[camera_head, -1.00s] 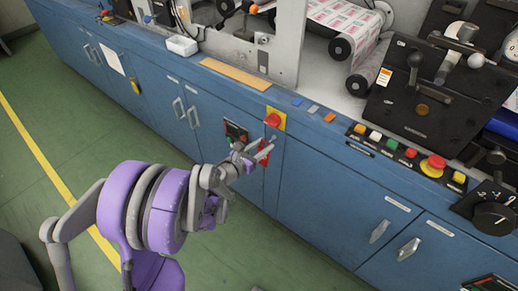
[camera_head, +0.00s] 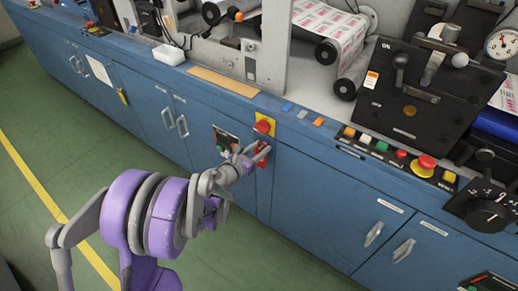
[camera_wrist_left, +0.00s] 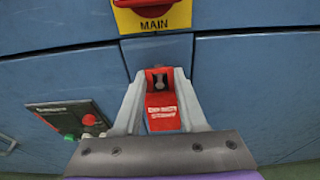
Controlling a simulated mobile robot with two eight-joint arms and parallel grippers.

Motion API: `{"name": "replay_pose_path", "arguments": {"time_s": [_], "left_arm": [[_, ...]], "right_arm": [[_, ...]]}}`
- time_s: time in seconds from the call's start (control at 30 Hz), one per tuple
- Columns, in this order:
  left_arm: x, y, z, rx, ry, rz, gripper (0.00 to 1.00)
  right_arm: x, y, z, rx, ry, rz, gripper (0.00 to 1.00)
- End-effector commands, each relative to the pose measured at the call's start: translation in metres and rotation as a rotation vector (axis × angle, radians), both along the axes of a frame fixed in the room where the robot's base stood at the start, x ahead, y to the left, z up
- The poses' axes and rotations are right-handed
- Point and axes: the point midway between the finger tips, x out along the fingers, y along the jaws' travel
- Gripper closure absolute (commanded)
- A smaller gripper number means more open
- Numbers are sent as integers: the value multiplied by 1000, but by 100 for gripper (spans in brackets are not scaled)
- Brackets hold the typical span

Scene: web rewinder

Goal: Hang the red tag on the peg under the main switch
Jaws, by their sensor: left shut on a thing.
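The main switch (camera_head: 264,127) is a red knob on a yellow plate on the blue cabinet front. Its plate, marked MAIN, shows at the top of the left wrist view (camera_wrist_left: 152,19). My left gripper (camera_head: 259,151) is at the cabinet front just below the switch. It is shut on the red tag (camera_wrist_left: 162,118), which has white lettering and hangs between the fingers. The tag shows partly behind the fingers in the head view (camera_head: 263,160). A small grey piece shows in a dark opening at the tag's top; I cannot tell whether this is the peg through its hole.
A small control panel (camera_wrist_left: 75,118) with red and green buttons is left of the tag. Cabinet doors with handles (camera_head: 373,234) lie to the right. A counter edge with coloured buttons (camera_head: 401,154) runs above. The green floor (camera_head: 45,200) is clear at left.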

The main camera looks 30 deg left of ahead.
Motion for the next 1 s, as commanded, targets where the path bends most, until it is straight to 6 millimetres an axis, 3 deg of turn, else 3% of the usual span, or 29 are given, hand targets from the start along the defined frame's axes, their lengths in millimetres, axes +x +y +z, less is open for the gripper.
{"name": "replay_pose_path", "arguments": {"time_s": [0.43,0.47,0.63,1.0], "left_arm": [[0,0,0,0,0,0,100],[0,0,0,0,0,0,57],[0,0,0,0,0,0,27],[-4,1,1,0,0,1,24]], "right_arm": [[0,0,0,0,0,0,50],[0,0,0,0,0,0,50],[0,0,0,0,0,0,50],[0,0,1,0,0,0,50]]}}
